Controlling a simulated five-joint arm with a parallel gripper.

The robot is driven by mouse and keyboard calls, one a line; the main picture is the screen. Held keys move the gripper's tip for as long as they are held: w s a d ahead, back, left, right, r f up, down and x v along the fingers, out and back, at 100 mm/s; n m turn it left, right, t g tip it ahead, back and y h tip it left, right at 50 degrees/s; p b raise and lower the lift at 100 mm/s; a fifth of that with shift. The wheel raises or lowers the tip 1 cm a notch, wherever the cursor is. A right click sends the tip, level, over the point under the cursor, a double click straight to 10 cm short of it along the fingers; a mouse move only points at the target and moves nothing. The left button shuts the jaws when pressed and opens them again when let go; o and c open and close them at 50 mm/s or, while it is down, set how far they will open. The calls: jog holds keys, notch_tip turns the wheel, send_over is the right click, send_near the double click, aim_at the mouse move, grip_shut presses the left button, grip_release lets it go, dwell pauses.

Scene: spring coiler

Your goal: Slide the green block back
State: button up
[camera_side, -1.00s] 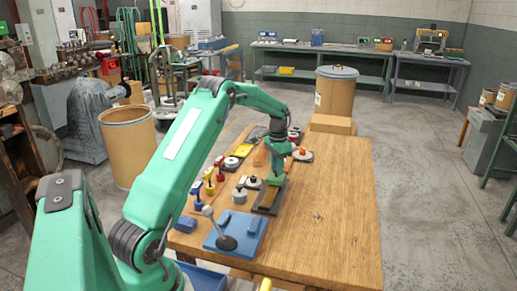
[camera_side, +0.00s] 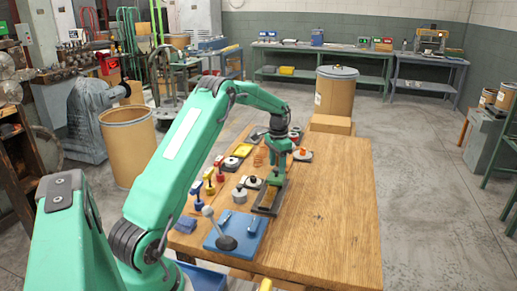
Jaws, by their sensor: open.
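My gripper (camera_side: 275,178) points down over a small dark-framed track (camera_side: 267,210) near the left-middle of the wooden table. Whether the fingers touch anything there is too small to tell.
Left of the track stand grey weights (camera_side: 240,195) and blue, yellow and red levers (camera_side: 209,187). A blue plate with a ball-topped lever (camera_side: 235,235) lies at the near side. An orange-knobbed piece (camera_side: 302,154) sits beyond. The table's right side (camera_side: 335,215) is clear.

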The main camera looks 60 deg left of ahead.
aim_at(277, 168)
jog(key=shift+r, duration=3.55)
jog(key=shift+d+r, duration=0.2)
jog(key=shift+r, duration=0.05)
jog(key=s+d+r+t, duration=0.1)
jog(key=s+d+r, duration=0.4)
jog(key=d+r, duration=0.3)
jog(key=s+d+r+t, duration=0.2)
jog(key=s+d+r, duration=0.25)
jog(key=d, duration=0.55)
jog(key=s+d+f+t, duration=0.1)
jog(key=s+d, duration=0.5)
jog(key=s, duration=0.2)
jog(key=s+d+f+t, duration=0.1)
jog(key=s+d, duration=0.5)
jog(key=s, duration=0.3)
jog(key=shift+s+t, duration=0.3)
jog(key=shift+f, duration=0.1)
